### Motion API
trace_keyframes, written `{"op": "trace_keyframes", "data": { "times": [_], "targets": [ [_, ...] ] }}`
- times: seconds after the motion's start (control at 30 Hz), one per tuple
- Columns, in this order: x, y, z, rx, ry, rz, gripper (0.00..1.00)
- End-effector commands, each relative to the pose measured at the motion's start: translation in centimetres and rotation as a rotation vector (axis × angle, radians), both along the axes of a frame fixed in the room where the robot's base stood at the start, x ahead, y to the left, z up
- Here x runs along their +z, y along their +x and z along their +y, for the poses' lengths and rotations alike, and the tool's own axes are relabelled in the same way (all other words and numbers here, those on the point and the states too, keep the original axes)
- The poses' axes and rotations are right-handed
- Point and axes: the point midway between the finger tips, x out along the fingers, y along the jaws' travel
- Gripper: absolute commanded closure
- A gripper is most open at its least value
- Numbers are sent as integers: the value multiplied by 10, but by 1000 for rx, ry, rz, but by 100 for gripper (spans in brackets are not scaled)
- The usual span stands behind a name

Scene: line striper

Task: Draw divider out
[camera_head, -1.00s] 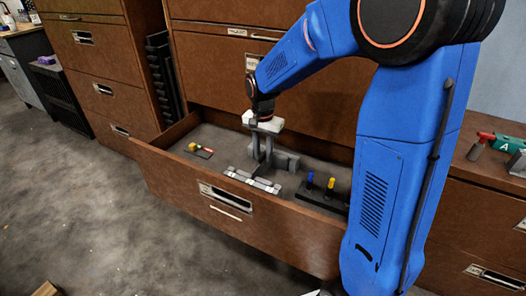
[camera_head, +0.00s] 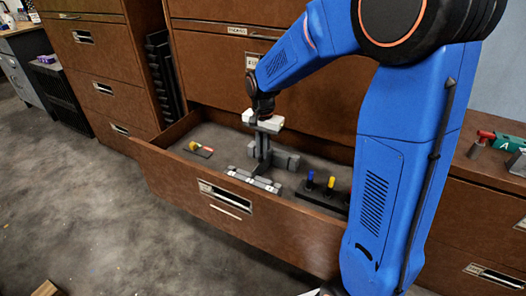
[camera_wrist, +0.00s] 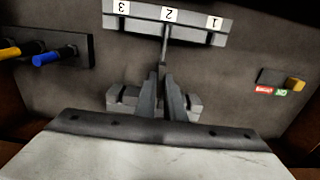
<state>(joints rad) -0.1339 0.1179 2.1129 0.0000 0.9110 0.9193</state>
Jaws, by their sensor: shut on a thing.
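The divider (camera_wrist: 164,48) is a thin grey plate seen nearly edge-on in the wrist view. It runs from the numbered rack (camera_wrist: 190,32), at the label 2, back between my fingers. My gripper (camera_wrist: 162,80) is shut on it, pointing down into the open drawer; the head view shows the gripper (camera_head: 263,153) over the drawer's middle. A grey rear block (camera_wrist: 123,98) shows on both sides of my fingers. In the head view the numbered rack (camera_head: 253,180) lies by the drawer front. The divider's lower edge and its depth in the slots are hidden.
The brown drawer front (camera_head: 180,180) is pulled out. A black holder (camera_head: 318,196) with blue and yellow pegs stands right of the rack. A small plate with a yellow knob (camera_head: 195,147) lies at the drawer's left. The drawer floor between is bare.

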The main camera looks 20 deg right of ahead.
Motion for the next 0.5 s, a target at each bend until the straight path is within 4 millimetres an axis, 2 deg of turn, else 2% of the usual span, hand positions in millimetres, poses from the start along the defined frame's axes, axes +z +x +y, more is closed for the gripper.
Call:
{"op": "trace_keyframes", "data": {
  "times": [0.5],
  "targets": [
    [9,0,0,0,0,-1,100]
  ]
}}
